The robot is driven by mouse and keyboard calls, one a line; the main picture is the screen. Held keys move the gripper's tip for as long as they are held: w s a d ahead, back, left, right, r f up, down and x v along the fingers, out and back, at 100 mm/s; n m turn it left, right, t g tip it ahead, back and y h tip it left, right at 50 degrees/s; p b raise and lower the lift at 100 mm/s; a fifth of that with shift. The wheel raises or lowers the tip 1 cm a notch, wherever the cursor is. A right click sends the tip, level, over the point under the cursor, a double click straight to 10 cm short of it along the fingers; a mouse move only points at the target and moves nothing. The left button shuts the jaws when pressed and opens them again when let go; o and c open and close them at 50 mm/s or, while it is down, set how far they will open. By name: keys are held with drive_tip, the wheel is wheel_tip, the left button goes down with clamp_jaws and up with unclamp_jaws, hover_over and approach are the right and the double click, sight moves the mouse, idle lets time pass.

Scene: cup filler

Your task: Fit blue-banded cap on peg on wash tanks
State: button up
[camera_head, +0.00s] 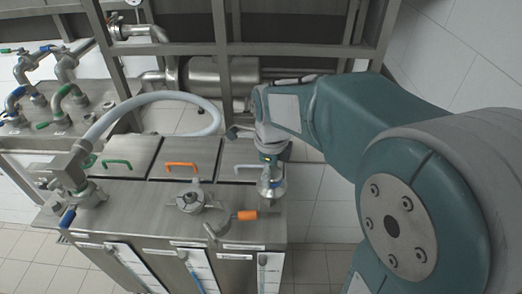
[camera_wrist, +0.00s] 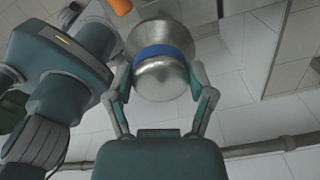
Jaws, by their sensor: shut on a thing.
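The blue-banded cap (camera_wrist: 163,76) is a round metal piece with a wide flared end and a blue band around it. My gripper (camera_wrist: 160,72) is shut on it, one finger on each side, in the wrist view. In the head view my gripper (camera_head: 271,178) holds the metal cap (camera_head: 271,189) above the right end of the wash tanks (camera_head: 140,221). A round metal fitting (camera_head: 190,201) with a short upright middle stands on the tank top, left of my gripper; I cannot tell surely that it is the peg.
An orange-handled valve (camera_head: 246,215) sits just below my gripper in the picture. Green (camera_head: 117,163), orange (camera_head: 181,166) and grey lid handles stand behind. A pale hose (camera_head: 150,99) arches up from a pipe fitting (camera_head: 72,172) at left. A steel frame (camera_head: 222,50) stands behind.

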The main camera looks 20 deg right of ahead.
drive_tip(key=shift+w+d, duration=0.1)
drive_tip(key=shift+w, duration=0.3)
drive_tip(key=shift+s+a+f, duration=0.1)
drive_tip(key=shift+a+f, duration=0.1)
drive_tip(key=shift+f, duration=0.45)
drive_tip(key=shift+a+f, duration=0.15)
drive_tip(key=shift+f, duration=0.5)
drive_tip(key=shift+d+f, duration=0.2)
drive_tip(key=shift+f, duration=0.55)
drive_tip(key=shift+a, duration=0.1)
drive_tip(key=shift+f, duration=1.5)
drive_tip(key=o, duration=1.3)
